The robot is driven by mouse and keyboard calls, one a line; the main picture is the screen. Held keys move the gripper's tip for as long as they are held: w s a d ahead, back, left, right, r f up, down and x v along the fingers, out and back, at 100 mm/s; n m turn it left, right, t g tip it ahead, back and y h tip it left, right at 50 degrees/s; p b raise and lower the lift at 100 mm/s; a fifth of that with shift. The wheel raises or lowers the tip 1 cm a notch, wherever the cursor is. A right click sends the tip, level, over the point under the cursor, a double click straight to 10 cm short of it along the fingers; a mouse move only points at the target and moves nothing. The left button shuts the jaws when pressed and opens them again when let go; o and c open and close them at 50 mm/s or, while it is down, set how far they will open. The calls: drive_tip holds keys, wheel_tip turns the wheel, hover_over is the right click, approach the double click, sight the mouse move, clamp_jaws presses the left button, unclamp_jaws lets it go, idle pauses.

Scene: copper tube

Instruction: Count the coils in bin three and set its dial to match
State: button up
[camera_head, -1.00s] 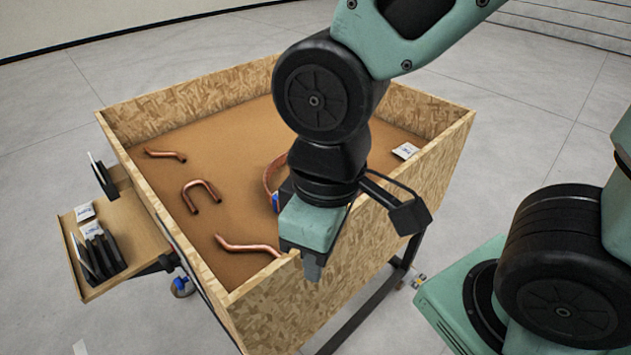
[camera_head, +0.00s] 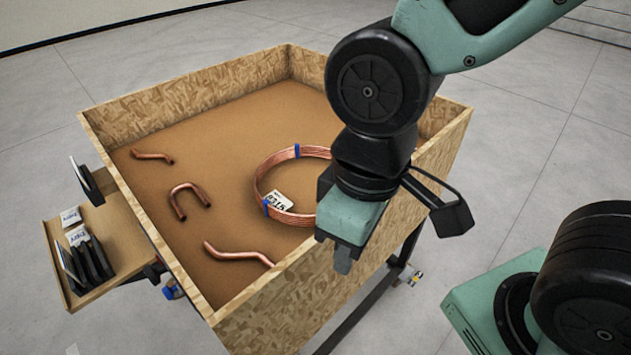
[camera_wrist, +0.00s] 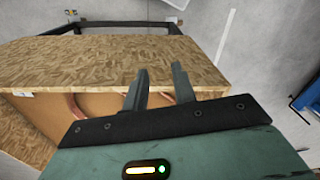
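A coil of copper tube (camera_head: 262,172) with blue ties and a white tag (camera_head: 279,200) lies on the floor of the chipboard bin (camera_head: 262,318). Its right side is hidden behind my arm. My gripper (camera_head: 343,262) hangs over the bin's near right wall. In the wrist view my gripper (camera_wrist: 160,88) has its two fingers apart with nothing between them, and part of the copper coil (camera_wrist: 75,106) shows inside the bin beyond the wall. No dial and no bin number can be made out.
Bent copper tube pieces, one U-shaped (camera_head: 188,195), one long (camera_head: 238,254) and one short (camera_head: 153,156), lie at the bin's left. A wooden side shelf (camera_head: 62,278) holds black upright holders (camera_head: 92,262) and white cards (camera_head: 71,217).

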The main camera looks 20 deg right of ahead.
idle(0.6)
drive_tip(key=o, duration=0.7)
drive_tip(key=shift+s+a, duration=0.1)
